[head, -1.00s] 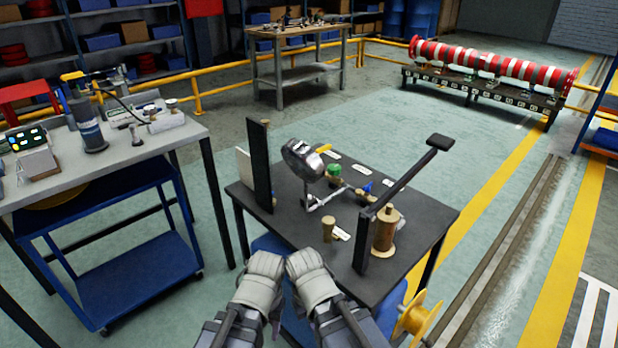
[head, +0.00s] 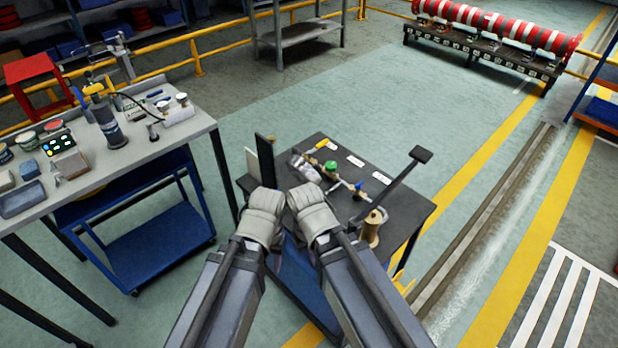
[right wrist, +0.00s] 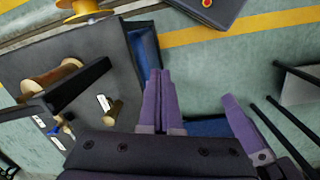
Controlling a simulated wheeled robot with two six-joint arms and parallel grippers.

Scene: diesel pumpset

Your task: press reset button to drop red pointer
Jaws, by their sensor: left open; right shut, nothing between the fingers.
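A shiny silver round gauge housing (head: 304,167) sits on the dark small table (head: 391,191), beside the green-topped fitting. It is partly hidden, and I cannot make out a reset button or red pointer on it. My left gripper (head: 265,201) and right gripper (head: 312,203) are side by side over the table's near edge, short of the gauge in the picture. Their fingers are mostly hidden in the head view. The right wrist view shows the right gripper (right wrist: 161,74) with its two purple fingers together and empty. My left gripper is open.
A green-topped fitting (head: 330,166), a bronze cylinder (head: 372,229) and a black lever (head: 395,185) stand on the table. A black upright plate (head: 265,160) stands at its left. A workbench (head: 95,172) is further left.

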